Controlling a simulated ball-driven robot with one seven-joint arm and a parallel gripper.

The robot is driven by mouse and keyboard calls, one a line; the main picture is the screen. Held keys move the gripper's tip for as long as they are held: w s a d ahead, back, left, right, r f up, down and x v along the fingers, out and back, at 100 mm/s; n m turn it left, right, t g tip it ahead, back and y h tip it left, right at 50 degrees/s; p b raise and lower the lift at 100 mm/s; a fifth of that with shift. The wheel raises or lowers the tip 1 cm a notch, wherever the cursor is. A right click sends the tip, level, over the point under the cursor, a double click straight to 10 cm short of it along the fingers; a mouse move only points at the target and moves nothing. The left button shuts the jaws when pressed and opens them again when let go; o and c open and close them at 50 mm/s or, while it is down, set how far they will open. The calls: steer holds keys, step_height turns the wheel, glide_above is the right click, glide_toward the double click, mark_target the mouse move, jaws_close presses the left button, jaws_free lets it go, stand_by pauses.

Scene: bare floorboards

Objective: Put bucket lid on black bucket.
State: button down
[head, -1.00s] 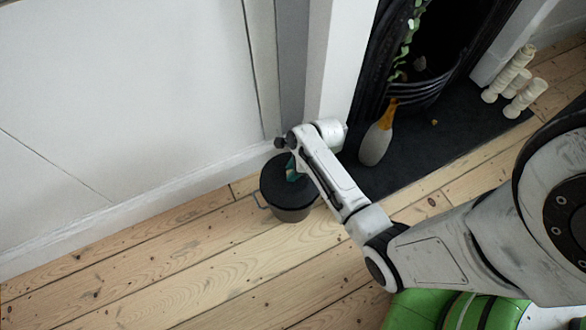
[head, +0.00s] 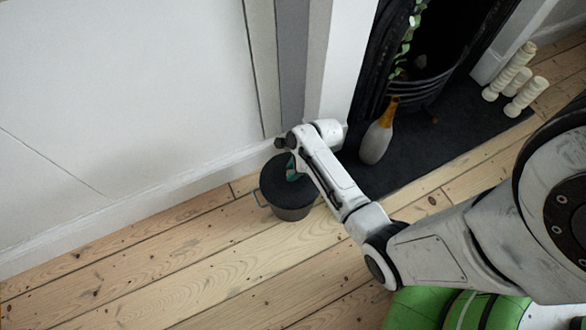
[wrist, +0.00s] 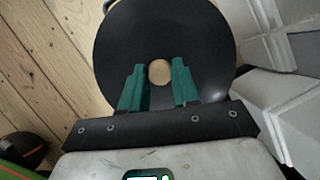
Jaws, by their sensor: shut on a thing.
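The black bucket (head: 291,213) stands upright on the floorboards by the wall, its handle showing at the left. The dark round bucket lid (head: 273,184) covers the bucket's top; whether it is fully seated cannot be told. My gripper (head: 292,172) is over the lid, partly hidden by my wrist. In the wrist view the lid (wrist: 205,40) is a wide black disc with a pale round knob (wrist: 159,72) at its middle. The green fingers of my gripper (wrist: 159,84) are shut on the lid's knob, one on each side.
The wall (head: 120,100) and its skirting are close behind the bucket. A pale bottle with an orange neck (head: 376,142) stands on the dark hearth (head: 430,150). Floorboards (head: 180,265) in front are clear.

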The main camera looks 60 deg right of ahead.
steer(key=shift+f, duration=0.2)
steer(key=c, duration=0.8)
jaws_free()
steer(key=shift+o, duration=0.2)
step_height(320, 180, up, 7)
steer(key=p, duration=0.8)
steer(key=shift+p, duration=0.3)
